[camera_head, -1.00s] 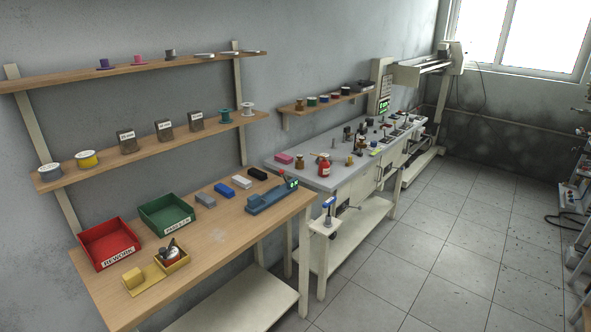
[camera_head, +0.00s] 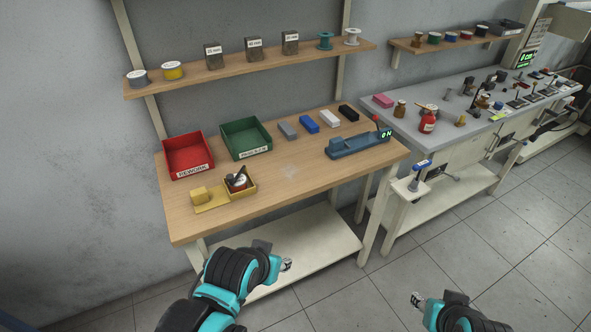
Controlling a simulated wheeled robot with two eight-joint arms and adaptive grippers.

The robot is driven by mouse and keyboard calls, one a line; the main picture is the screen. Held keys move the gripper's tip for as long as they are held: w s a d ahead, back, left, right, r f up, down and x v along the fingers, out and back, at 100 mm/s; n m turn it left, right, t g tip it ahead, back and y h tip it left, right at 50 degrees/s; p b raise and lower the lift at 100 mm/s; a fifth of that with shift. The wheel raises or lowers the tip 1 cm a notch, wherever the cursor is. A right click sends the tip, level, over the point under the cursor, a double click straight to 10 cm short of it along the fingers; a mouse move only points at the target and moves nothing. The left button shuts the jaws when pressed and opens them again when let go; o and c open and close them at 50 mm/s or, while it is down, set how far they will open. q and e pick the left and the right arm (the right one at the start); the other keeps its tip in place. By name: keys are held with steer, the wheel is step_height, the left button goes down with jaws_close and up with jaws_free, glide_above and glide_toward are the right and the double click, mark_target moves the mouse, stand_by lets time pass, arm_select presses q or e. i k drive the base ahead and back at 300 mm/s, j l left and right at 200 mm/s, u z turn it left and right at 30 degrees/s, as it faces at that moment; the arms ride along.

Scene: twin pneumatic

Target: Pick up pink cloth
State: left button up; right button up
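A small pink folded piece, which looks like the pink cloth (camera_head: 383,101), lies near the left back corner of the grey bench top. Nothing is touching it. My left gripper (camera_head: 287,265) shows low in the middle, in front of the wooden table and far from the cloth. My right gripper (camera_head: 416,299) shows at the lower right, over the floor and also far from the cloth. Both grippers are small and partly hidden by their arms, so I cannot tell whether their fingers are open. I see nothing held in either.
The wooden table (camera_head: 310,170) carries a red bin (camera_head: 188,157), a green bin (camera_head: 246,139), a yellow tray (camera_head: 212,208) and a blue device (camera_head: 357,144). Shelves hang above. The tiled floor in front is open.

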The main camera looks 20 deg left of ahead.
mark_target(382, 101)
steer(key=u, duration=0.8)
steer(key=i+l+u, duration=0.15)
steer(key=l+u, duration=0.6)
steer(key=l, duration=0.2)
steer(key=i+l+u, duration=0.1)
steer(key=l+u, duration=0.3)
steer(key=l, duration=0.1)
